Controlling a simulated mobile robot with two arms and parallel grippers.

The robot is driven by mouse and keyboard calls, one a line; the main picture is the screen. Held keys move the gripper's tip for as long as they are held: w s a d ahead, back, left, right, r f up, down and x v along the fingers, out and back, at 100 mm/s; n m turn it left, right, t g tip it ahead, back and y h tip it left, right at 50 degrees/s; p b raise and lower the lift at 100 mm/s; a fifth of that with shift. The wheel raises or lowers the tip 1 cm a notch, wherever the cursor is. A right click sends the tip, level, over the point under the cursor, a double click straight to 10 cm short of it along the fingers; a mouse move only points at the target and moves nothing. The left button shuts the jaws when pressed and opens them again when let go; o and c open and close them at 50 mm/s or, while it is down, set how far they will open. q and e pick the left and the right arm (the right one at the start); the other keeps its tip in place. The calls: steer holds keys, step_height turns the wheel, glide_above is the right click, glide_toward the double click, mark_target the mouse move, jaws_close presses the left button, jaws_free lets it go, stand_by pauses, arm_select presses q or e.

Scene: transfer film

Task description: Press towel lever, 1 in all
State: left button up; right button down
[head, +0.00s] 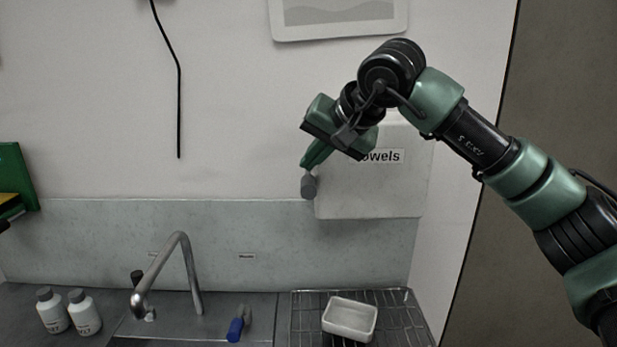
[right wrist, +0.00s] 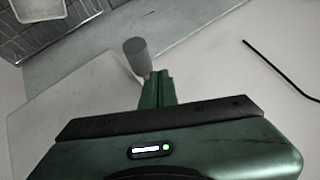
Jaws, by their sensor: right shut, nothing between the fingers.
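The towel dispenser (head: 375,190) is a pale box on the wall, with a label partly hidden by my right arm. Its grey towel lever (head: 309,187) hangs at the box's left side; in the right wrist view the lever (right wrist: 137,56) is a grey cylinder on a thin stem. My right gripper (head: 306,165) is shut and empty, its green fingers pointing down just above the lever. In the right wrist view the fingertips (right wrist: 160,73) are very close to the lever; I cannot tell whether they touch. My left gripper is not in view.
Below are a sink with a curved tap (head: 190,270), a blue-handled item (head: 236,329), two white bottles (head: 68,313) and a wire rack holding a white dish (head: 350,319). A black cable (head: 178,100) hangs on the wall.

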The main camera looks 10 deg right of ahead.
step_height(320, 180, up, 5)
steer(key=p, duration=0.4)
stand_by(0.4)
